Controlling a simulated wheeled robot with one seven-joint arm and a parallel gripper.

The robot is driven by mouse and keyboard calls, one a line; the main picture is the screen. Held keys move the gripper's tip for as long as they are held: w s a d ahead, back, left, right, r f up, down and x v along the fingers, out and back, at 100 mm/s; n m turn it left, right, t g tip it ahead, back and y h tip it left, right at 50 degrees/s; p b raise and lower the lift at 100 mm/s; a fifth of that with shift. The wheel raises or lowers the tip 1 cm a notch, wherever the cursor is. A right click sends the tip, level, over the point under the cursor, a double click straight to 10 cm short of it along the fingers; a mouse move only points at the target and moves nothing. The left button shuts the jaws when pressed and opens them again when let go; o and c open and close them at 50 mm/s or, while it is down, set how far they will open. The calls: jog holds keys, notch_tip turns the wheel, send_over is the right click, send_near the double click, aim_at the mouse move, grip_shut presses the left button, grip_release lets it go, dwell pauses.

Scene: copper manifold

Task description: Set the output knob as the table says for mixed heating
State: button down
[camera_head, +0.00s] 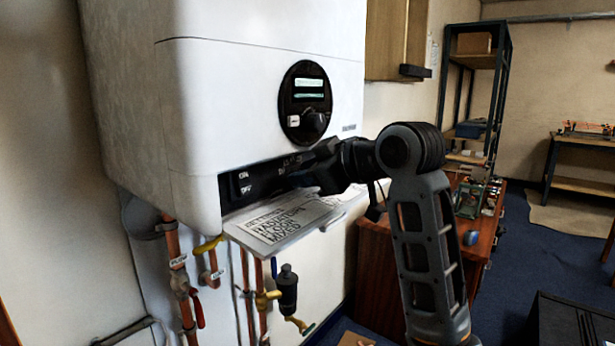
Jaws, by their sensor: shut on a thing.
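The white boiler (265,95) hangs on the wall. A dark recessed control strip (262,183) runs along its lower front, with an ON/OFF switch (242,184) at its left. My gripper (312,172) reaches into the right part of this strip and is shut on the output knob there. The gripper covers the knob, so its setting cannot be read. Below the strip, an open flap (280,228) carries the printed table, with lines that seem to read radiators, floor and mixed. Its right-hand values are too small or covered to read.
A round black dial (305,100) with a green display and a knob sits above my gripper. Copper pipes (182,275) with red and yellow valve handles run below the boiler. A wooden cabinet (380,255) stands behind my arm. The open flap juts out under my gripper.

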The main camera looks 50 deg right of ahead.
dwell(0.4)
jog(key=c, duration=0.8)
grip_release()
jog(key=v, duration=0.7)
jog(key=shift+s+a, duration=0.1)
jog(key=shift+s, duration=0.3)
